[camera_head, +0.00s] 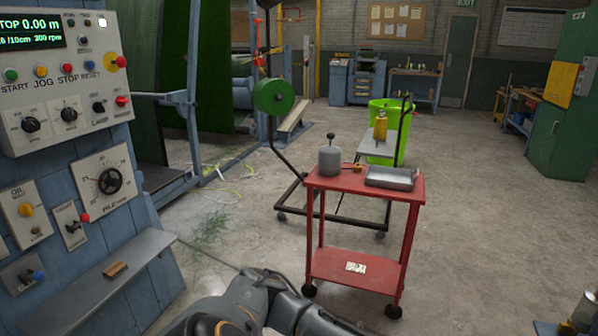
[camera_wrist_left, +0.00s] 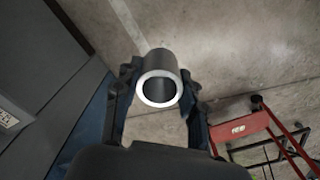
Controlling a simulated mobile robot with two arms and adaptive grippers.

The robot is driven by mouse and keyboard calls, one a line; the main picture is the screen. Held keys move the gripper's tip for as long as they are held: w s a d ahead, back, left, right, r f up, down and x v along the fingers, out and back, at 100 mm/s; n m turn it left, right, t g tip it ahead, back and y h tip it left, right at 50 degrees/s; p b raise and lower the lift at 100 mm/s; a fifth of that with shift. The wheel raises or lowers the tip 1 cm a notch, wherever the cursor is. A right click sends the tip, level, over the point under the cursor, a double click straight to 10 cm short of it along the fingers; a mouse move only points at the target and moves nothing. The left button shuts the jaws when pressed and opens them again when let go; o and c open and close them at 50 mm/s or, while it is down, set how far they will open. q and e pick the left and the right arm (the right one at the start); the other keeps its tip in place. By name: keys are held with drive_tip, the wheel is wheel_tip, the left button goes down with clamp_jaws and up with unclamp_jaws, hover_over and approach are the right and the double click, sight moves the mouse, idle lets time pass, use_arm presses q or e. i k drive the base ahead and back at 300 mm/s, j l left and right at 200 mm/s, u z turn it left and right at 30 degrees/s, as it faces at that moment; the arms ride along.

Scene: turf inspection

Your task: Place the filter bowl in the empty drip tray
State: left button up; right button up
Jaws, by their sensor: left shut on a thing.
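The filter bowl (camera_wrist_left: 157,60), a dark grey cylinder with a pale rim, is between the fingers of my left gripper (camera_wrist_left: 160,88) in the left wrist view. The gripper is shut on it, and its open end faces the camera. The bowl and the fingertips do not show in the head view; only part of my arm shows at the bottom. The drip tray (camera_head: 391,178), a shallow grey metal tray, lies on the right part of the red cart's top and looks empty. My right gripper is not in view.
The red cart (camera_head: 335,258) also carries a grey canister (camera_head: 330,161) with a black knob and a small brass piece beside the tray. A blue control console (camera_head: 75,150) with a shelf stands at left. A green bin and wheeled frame stand behind the cart. Open floor lies right.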

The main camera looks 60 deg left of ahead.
sight(390, 178)
drive_tip(key=i+j+u, duration=0.5)
drive_tip(key=i+u, duration=1)
drive_tip(key=i, duration=0.15)
